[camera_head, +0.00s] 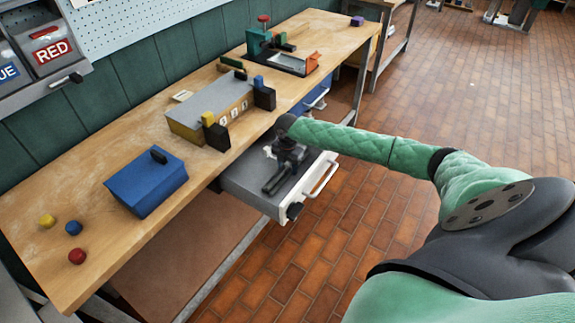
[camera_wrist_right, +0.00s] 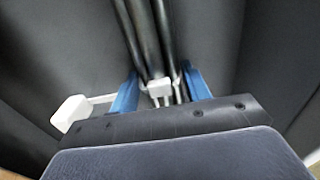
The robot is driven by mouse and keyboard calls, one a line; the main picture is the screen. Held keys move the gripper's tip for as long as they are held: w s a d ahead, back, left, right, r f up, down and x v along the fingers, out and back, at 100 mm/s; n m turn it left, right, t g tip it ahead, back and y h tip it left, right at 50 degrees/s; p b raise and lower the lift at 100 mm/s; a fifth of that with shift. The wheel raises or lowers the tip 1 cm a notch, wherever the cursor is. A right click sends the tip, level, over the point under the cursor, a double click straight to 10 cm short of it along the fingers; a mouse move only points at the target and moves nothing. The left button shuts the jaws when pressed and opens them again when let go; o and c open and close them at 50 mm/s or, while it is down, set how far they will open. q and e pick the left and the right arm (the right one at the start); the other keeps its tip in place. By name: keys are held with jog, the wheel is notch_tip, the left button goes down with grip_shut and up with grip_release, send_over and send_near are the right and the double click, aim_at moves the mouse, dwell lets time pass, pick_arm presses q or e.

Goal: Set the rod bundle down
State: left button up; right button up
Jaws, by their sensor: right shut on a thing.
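My right gripper (camera_head: 288,158) is inside or just above the open grey drawer (camera_head: 238,183) under the bench. In the right wrist view its two blue fingers (camera_wrist_right: 160,90) are closed on the rod bundle (camera_wrist_right: 147,35), several long dark rods with a white band near the fingers. The rods run away from the gripper over the grey drawer floor. I cannot tell whether the bundle touches the floor. In the head view the gripper and arm mostly hide the bundle. My left gripper is not in view.
On the bench (camera_head: 60,205) are a blue box (camera_head: 147,183), a grey-topped yellow box (camera_head: 208,105), a green and black fixture (camera_head: 262,42) and three small balls (camera_head: 73,228). A white tag (camera_wrist_right: 72,113) shows beside the gripper. The drawer has a white handle (camera_head: 322,177).

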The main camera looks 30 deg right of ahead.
aim_at(287, 165)
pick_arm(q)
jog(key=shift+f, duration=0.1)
pick_arm(e)
jog(key=o, duration=1.4)
jog(key=shift+f, duration=0.15)
jog(key=shift+c, duration=0.2)
jog(key=shift+r, duration=0.3)
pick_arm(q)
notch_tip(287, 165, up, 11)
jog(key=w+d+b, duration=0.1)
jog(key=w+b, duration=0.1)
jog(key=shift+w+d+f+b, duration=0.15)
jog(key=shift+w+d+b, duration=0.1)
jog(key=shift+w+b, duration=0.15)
pick_arm(e)
notch_tip(287, 165, up, 12)
jog(key=shift+f, duration=0.2)
